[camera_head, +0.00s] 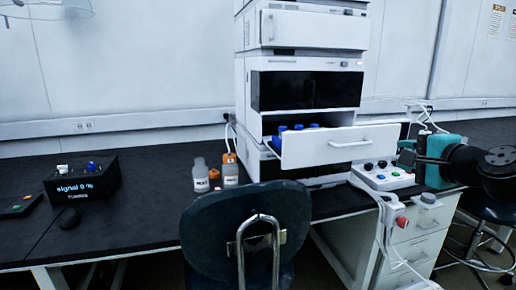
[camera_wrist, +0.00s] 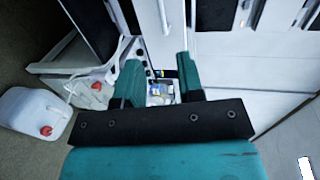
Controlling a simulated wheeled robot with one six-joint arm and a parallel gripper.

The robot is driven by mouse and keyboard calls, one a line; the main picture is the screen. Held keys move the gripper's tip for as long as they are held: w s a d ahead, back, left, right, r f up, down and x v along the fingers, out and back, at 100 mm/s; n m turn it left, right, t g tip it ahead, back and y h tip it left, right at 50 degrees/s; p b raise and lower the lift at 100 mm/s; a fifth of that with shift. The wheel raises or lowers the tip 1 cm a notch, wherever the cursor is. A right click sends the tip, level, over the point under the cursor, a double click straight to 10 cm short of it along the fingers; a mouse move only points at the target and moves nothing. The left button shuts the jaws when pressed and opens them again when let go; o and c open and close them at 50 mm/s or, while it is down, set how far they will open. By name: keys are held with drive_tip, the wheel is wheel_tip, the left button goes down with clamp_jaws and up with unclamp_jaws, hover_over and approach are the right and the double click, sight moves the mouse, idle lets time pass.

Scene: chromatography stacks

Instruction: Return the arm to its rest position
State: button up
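My gripper (camera_head: 408,154), teal and black, is at the right of the head view, above the bench's right end. It is just right of the white panel with dark and blue knobs (camera_head: 383,175). My dark arm reaches in from the right edge. In the wrist view, the two teal fingers of my gripper (camera_wrist: 158,65) stand apart with a gap between them. Nothing is held in the gap; small bottle-like items (camera_wrist: 158,92) show beyond it, too small to make out.
A white chromatography stack (camera_head: 305,90) has an open drawer (camera_head: 340,145) with blue-capped bottles. A dark chair (camera_head: 245,225) is in front. A white jug (camera_wrist: 32,112) shows at wrist view's left.

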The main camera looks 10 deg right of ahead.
drive_tip(key=s+a+n+g+y+p, duration=0.2)
drive_tip(key=a+n+g+y+p, duration=0.15)
drive_tip(key=a+n, duration=0.5)
drive_tip(key=s+a+n+g+y+p, duration=0.25)
drive_tip(key=a+n+g, duration=0.25)
drive_tip(key=a, duration=0.7)
drive_tip(key=s+a+r+n+g+h+p, duration=0.1)
drive_tip(key=s+a+n+g, duration=0.2)
drive_tip(key=s+n, duration=0.2)
drive_tip(key=s+a+r+n+g+h+p, duration=0.1)
drive_tip(key=s+a+n+g, duration=0.3)
drive_tip(key=s, duration=0.6)
drive_tip(key=shift+a+r+n+p, duration=0.15)
drive_tip(key=shift+a+n+p, duration=0.3)
drive_tip(key=shift+n, duration=0.7)
